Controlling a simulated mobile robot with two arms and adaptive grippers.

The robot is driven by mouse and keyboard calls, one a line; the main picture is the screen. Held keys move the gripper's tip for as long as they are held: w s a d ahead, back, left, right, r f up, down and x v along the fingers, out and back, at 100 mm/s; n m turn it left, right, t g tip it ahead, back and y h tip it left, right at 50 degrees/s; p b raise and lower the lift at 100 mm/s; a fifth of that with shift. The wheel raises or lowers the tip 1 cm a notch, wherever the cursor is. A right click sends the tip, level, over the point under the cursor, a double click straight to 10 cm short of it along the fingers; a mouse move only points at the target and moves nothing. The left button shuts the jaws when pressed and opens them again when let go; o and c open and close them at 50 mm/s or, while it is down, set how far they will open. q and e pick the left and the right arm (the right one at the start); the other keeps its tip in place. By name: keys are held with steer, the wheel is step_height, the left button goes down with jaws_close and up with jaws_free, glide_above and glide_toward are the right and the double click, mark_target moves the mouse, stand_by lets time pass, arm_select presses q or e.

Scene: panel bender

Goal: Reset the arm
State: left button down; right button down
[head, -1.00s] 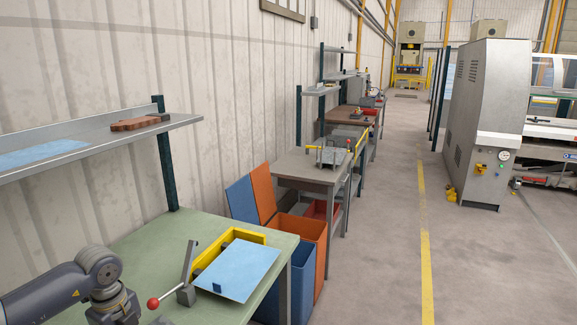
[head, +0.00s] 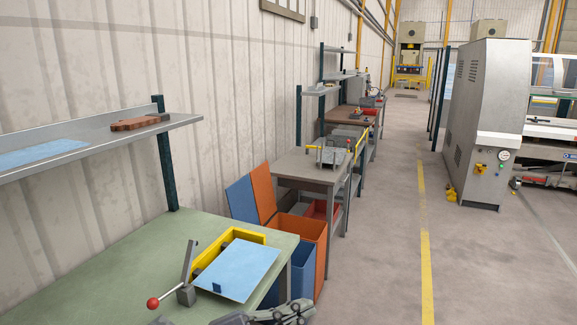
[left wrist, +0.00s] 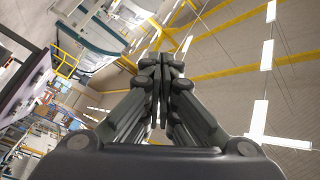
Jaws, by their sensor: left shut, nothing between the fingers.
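My left gripper (head: 290,312) shows at the bottom edge of the head view, near the front right end of the green workbench (head: 120,262). In the left wrist view its dark fingers (left wrist: 162,72) are together with nothing between them. Behind the fingers that view shows the hall tilted, with bright ceiling lights and yellow beams. Most of my left arm is below the head view. My right gripper is not in view.
A light blue sheet (head: 240,268) lies on a yellow frame (head: 213,250) on the bench, beside a red-knobbed lever (head: 153,303). A shelf (head: 95,138) hangs above. Blue and orange bins (head: 310,232) stand past the bench. The aisle floor (head: 385,240) at right is clear.

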arm_select(q)
steer(key=w+a+f+n+t+y, duration=0.1)
steer(key=w+a+n+t+y, duration=0.3)
steer(key=a+n+t+y, duration=0.9)
steer(key=s+a+f+n+g+y, duration=0.2)
steer(key=s+a+f+n+g, duration=0.15)
steer(key=f, duration=0.25)
steer(key=s+a+f+n+g+y, duration=0.2)
steer(key=a+f+n+g+y, duration=0.15)
steer(key=f, duration=0.25)
steer(key=s+a+f+g+h, duration=0.1)
steer(key=s+f+g, duration=0.6)
steer(key=s, duration=0.4)
steer(key=s+a+f+g, duration=0.1)
steer(key=s+f+g, duration=0.3)
steer(key=s+f, duration=0.55)
steer(key=s+f+g+b, duration=0.1)
steer(key=s+f+b, duration=0.1)
steer(key=f, duration=1.3)
steer(key=s+f+b, duration=0.2)
steer(key=f, duration=1.2)
steer(key=s+a+f+g+b, duration=0.1)
steer(key=s+a+f+b, duration=0.1)
steer(key=s+f, duration=1.4)
steer(key=shift+a+f+g, duration=0.3)
steer(key=shift+a+f, duration=0.25)
steer(key=shift+f, duration=0.1)
